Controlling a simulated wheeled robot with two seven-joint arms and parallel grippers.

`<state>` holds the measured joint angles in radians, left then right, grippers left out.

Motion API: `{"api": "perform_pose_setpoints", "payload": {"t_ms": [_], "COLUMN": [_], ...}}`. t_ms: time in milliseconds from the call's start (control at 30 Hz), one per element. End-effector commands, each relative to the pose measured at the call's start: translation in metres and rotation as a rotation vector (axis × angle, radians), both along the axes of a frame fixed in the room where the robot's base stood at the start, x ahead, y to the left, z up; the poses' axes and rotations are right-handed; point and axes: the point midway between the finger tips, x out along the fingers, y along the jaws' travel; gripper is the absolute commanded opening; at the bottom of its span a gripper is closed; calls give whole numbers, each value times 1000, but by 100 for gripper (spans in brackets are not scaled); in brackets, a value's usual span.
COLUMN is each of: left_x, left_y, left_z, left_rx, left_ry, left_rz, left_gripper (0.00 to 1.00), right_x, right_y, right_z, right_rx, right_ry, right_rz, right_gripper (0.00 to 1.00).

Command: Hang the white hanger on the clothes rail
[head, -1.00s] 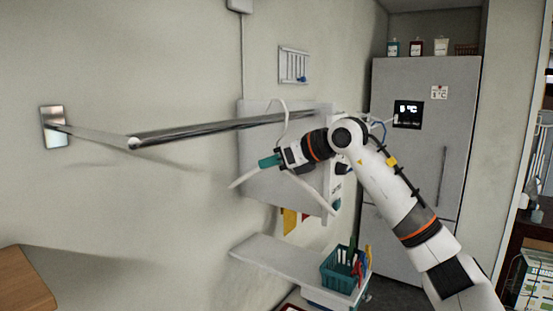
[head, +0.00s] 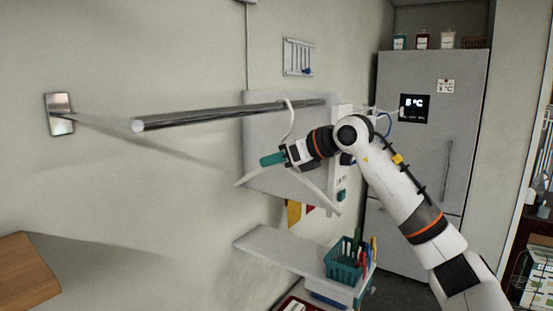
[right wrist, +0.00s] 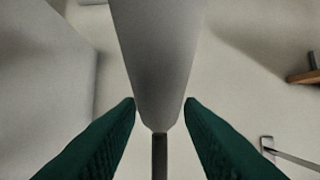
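The white hanger (head: 318,194) is in the air under the clothes rail (head: 205,115), a shiny metal bar from the left wall bracket. Its hook (head: 291,122) rises to the rail, with its top just above the bar. I cannot tell whether the hook rests on it. My right gripper (head: 273,159), with green fingertips, is at the hanger's neck, below the rail. In the right wrist view the green fingers (right wrist: 160,105) lie against both sides of the pale hanger body (right wrist: 155,50); it is shut on it. My left gripper is not in view.
A white shelf (head: 275,247) with a teal basket (head: 343,262) of several items is below the hanger. A white board (head: 262,145) is on the wall behind it. A grey fridge (head: 425,170) stands at right, a wooden surface (head: 25,275) at lower left.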

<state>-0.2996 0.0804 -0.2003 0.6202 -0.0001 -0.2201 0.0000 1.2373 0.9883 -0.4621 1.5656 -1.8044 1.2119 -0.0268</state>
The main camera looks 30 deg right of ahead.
Motion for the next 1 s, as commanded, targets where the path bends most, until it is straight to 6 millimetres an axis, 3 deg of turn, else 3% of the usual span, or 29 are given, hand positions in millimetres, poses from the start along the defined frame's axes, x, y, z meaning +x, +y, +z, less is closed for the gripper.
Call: {"api": "perform_pose_setpoints", "payload": {"t_ms": [267,700,1000], "left_x": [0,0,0], "left_y": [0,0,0], "left_z": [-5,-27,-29], "left_rx": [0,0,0], "left_ry": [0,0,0], "left_rz": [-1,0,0], "left_gripper": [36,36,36], "right_x": [-10,-84,-102], "right_y": [-6,-35,-42], "right_z": [3,38,47], "right_rx": [-1,0,0], "right_ry": [-2,-3,0], "right_rz": [-4,-2,0], "right_gripper": [34,34,34]}}
